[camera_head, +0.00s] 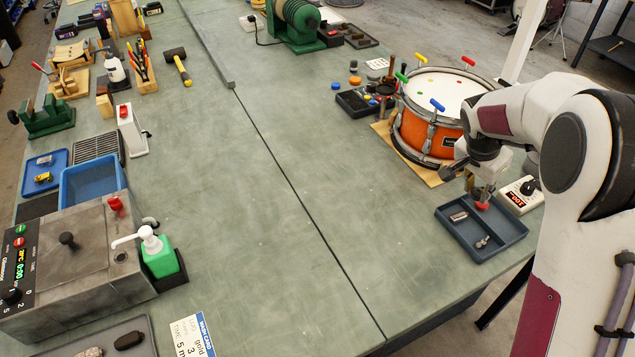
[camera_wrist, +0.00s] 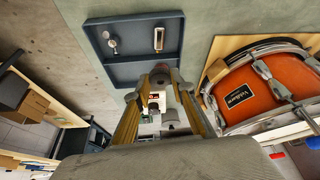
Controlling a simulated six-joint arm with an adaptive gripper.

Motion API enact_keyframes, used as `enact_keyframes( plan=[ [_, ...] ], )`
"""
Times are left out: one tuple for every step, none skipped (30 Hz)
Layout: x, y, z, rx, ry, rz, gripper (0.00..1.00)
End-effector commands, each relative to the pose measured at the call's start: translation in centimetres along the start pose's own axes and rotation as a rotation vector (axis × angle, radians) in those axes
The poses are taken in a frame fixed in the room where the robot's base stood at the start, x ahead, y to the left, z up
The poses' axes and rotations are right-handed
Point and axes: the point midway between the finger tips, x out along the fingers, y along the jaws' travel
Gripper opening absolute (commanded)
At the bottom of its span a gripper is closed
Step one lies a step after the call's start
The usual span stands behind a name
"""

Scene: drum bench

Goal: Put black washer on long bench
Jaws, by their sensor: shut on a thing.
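My gripper (camera_head: 482,201) is low over the right side of the blue-grey tray (camera_head: 444,229) in the head view. In the wrist view its two yellowish fingers (camera_wrist: 160,82) are closed together around something small, which I cannot make out. A red spot shows at the fingertips in the head view. I cannot pick out the black washer for sure. The tray also shows in the wrist view (camera_wrist: 104,76). The long grey-green bench top (camera_head: 225,190) is split by a dark seam.
An orange drum (camera_head: 413,130) stands behind the tray, with a white control box (camera_head: 520,196) at the tray's right. A grey machine (camera_head: 75,262) and a green pump bottle (camera_head: 158,256) stand at left. The middle of the bench is clear.

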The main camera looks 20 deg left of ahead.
Motion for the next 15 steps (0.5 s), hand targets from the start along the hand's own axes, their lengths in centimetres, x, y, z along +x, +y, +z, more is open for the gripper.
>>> enact_keyframes(
  plan=[
    [-0.1,-1.6,0.9,-0.025,0.000,-0.010,0.18],
    [-0.2,-2.3,1.4,-0.037,-0.001,-0.015,0.18],
    [-0.3,-3.4,2.0,-0.052,-0.001,-0.021,0.18],
    [-0.4,-4.2,2.5,-0.064,0.000,-0.026,0.18],
    [-0.5,-4.9,2.9,-0.074,0.000,-0.031,0.18],
    [-0.7,-6.0,3.6,-0.090,0.001,-0.037,0.18],
    [-0.8,-6.7,4.1,-0.101,0.000,-0.042,0.18],
    [-0.9,-7.5,4.6,-0.113,0.000,-0.046,0.18],
    [-1.1,-8.5,5.3,-0.130,0.000,-0.053,0.18],
    [-1.2,-9.3,5.8,-0.143,0.000,-0.059,0.18],
    [-1.4,-10.0,6.4,-0.156,0.000,-0.064,0.18],
    [-1.6,-11.1,7.1,-0.175,0.000,-0.071,0.18],
    [-1.8,-11.8,7.7,-0.190,0.000,-0.077,0.18],
    [-1.9,-12.6,8.3,-0.205,0.000,-0.083,0.18],
    [-2.2,-13.6,9.1,-0.226,0.000,-0.092,0.18]
  ],
)
